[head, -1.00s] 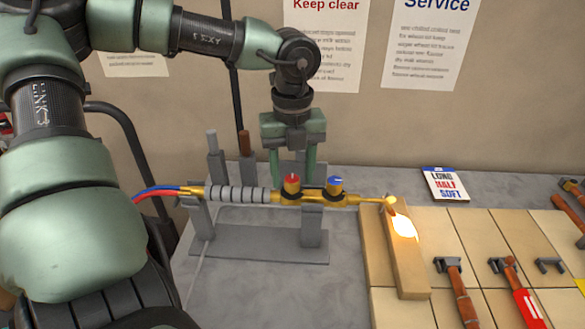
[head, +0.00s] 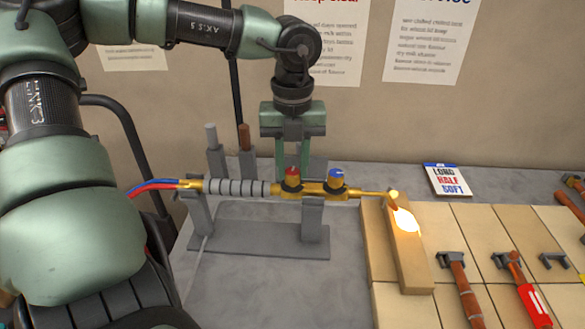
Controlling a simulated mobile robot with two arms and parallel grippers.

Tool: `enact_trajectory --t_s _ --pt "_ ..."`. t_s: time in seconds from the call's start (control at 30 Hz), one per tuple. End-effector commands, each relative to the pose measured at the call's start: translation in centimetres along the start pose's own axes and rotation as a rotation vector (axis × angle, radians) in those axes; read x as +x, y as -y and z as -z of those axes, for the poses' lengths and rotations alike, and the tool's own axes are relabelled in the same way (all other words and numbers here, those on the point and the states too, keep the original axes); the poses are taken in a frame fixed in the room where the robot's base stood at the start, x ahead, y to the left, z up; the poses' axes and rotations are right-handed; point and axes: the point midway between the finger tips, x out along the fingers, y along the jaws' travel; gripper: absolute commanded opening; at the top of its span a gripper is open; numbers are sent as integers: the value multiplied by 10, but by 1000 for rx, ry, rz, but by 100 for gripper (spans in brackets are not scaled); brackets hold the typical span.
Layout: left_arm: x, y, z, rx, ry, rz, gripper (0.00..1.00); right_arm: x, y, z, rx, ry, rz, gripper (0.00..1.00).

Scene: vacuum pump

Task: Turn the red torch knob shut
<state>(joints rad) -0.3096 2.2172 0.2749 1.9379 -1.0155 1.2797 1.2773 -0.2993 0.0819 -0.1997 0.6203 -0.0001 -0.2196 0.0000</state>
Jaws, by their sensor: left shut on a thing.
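The brass torch (head: 265,189) lies level in a grey stand, with a ribbed grey grip at its left. The red knob (head: 292,174) stands on top of the torch body, with a pale mark on it. The blue knob (head: 336,178) stands just to its right, clear of the fingers. My left gripper (head: 293,177) points straight down from above, its two green fingers shut on the red knob, one on each side. A flame (head: 394,195) glows at the torch tip. My right gripper is not in view.
A bright hot spot (head: 405,220) shows on a tan brick (head: 417,275) below the flame. Tiles with several hammer-like tools lie at the right. Red and blue hoses (head: 155,184) leave at the left.

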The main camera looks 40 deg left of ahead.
Motion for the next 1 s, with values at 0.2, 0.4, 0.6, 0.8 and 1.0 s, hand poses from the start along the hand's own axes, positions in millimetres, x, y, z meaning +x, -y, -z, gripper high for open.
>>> enact_trajectory --t_s 0.2,0.4,0.6,0.8,1.0 --pt "4 0 -1 191 5 1 0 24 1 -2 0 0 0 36" --pt "3 0 -1 382 3 1 0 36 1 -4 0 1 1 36" --pt "2 0 -1 572 4 0 0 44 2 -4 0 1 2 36" --pt "1 1 -1 762 3 0 0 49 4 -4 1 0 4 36" --pt "0 1 -1 951 3 0 0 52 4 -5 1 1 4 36"
